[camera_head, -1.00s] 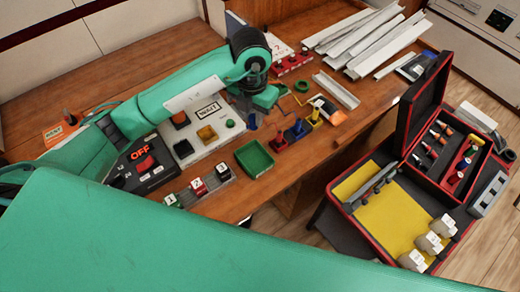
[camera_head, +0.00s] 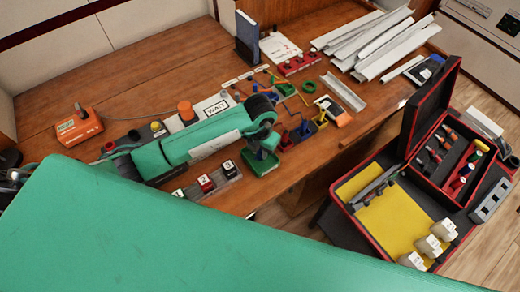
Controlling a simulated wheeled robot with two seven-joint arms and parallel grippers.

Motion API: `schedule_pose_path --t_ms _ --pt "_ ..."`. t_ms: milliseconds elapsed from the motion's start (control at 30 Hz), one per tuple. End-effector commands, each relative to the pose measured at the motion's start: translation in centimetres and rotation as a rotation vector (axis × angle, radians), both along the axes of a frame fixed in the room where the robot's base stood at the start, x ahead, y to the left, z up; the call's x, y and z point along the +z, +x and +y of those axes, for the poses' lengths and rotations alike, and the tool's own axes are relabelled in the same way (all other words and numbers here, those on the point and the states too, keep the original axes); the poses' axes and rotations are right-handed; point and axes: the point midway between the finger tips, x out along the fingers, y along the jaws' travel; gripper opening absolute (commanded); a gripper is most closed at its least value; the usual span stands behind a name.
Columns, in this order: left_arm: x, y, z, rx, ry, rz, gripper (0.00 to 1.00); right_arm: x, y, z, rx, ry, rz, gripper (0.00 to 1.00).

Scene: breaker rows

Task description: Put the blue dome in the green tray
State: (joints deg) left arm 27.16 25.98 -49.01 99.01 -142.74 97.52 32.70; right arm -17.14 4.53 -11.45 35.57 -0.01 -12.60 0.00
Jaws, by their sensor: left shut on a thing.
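The green tray (camera_head: 262,168) sits on the wooden bench near its front edge, partly covered by my left arm's end. My left gripper (camera_head: 261,148) is over the tray, pointing down, with its fingers small and partly hidden by the wrist. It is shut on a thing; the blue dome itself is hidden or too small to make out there. I cannot tell whether the held thing touches the tray. My right gripper is not in view.
Numbered breakers (camera_head: 207,184) stand left of the tray. Red, blue and yellow pegs (camera_head: 305,128) stand to its right. A red-edged toolbox (camera_head: 385,205) is at the right, below the bench. White channels (camera_head: 372,38) lie at the back. The bench's back left is clear.

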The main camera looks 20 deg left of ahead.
Motion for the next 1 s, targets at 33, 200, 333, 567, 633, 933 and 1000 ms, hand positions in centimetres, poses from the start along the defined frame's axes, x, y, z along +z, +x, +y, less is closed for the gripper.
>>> schedule_pose_path --t_ms 33,200,333,567,633,933,1000 --pt "-0.5 -0.1 0.0 0.0 0.0 0.002 0.0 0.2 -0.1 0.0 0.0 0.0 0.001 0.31" --pt "-1.0 0.0 0.0 -0.001 0.001 -0.001 0.0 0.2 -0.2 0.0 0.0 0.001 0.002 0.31" --pt "-1.0 0.0 0.0 -0.001 0.001 -0.001 0.0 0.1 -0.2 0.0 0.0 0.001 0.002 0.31" --pt "-1.2 0.0 0.0 -0.001 0.0 0.0 0.44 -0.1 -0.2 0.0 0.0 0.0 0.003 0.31" --pt "-1.2 0.0 0.0 -0.001 0.0 0.0 0.44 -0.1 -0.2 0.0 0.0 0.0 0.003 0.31" --pt "-0.6 0.0 0.0 -0.001 -0.001 -0.002 0.44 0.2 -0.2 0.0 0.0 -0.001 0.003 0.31" --pt "0.1 0.1 0.0 -0.001 -0.003 -0.006 0.44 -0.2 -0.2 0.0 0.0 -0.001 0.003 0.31"
